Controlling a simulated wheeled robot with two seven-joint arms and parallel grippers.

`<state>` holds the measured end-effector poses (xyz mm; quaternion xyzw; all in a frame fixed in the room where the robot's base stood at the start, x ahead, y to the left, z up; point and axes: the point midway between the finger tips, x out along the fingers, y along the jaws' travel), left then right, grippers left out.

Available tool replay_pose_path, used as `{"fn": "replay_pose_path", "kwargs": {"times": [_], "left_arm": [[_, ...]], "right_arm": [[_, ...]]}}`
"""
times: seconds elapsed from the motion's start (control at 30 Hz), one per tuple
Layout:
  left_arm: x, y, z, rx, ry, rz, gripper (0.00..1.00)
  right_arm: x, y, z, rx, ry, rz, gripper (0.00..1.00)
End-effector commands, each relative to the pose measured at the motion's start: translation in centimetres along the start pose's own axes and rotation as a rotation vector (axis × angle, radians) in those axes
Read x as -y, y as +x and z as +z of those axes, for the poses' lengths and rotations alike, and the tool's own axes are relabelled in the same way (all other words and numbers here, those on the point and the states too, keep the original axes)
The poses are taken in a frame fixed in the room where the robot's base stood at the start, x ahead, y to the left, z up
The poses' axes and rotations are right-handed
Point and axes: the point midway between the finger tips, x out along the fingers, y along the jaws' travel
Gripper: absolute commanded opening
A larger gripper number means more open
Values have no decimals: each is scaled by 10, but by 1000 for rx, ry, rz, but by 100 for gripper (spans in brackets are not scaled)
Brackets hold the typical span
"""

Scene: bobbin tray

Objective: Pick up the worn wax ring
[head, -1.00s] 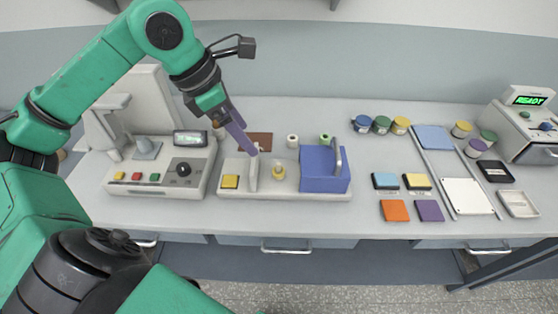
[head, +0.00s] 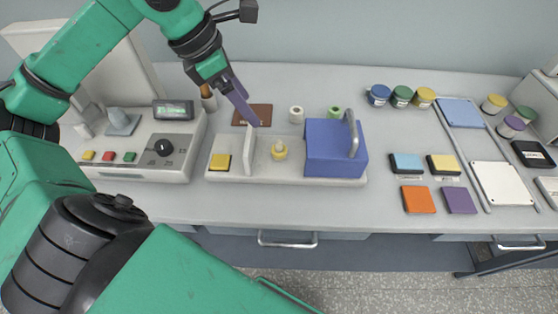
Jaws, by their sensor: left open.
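A small yellow ring-like piece (head: 279,151), which looks like the wax ring, sits around a short pale peg on a white base (head: 295,176). I cannot make out its wear. My left gripper (head: 252,120) hangs in from the upper left with long purple fingers, open and empty. Its tips appear above and behind the white upright plate (head: 250,148), up and left of the yellow piece, not touching it. The gap between the fingers is hard to see from this side. My right gripper is not in view.
A blue box with a handle (head: 335,150) stands right of the peg, and a yellow block (head: 220,162) left of the plate. Behind are a brown pad (head: 252,114), a white spool (head: 297,115) and a green one (head: 335,113). A control unit (head: 150,155) stands left.

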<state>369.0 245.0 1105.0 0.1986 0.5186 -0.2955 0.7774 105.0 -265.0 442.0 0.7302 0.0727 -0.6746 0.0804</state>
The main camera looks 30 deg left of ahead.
Motion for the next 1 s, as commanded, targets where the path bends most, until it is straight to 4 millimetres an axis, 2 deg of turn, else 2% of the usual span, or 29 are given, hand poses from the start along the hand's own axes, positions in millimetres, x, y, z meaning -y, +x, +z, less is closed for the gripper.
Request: {"fn": "replay_pose_path", "kwargs": {"times": [0.03,0.13,0.23,0.5,0.63,0.77,0.9,1.0], "left_arm": [[0,15,-6,0,0,0,84],[0,20,-7,0,0,-1,84],[1,31,-6,-1,0,-5,84],[1,94,-4,2,-2,-5,84],[2,110,-4,0,-1,-4,84],[6,132,-3,1,-2,-8,84],[4,156,-4,2,-1,-2,84],[4,161,-5,1,1,1,84]], "right_arm": [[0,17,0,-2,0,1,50],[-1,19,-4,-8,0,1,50],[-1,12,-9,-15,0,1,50],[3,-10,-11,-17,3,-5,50],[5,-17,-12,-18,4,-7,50],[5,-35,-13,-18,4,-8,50],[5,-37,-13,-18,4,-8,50],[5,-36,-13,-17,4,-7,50]]}}
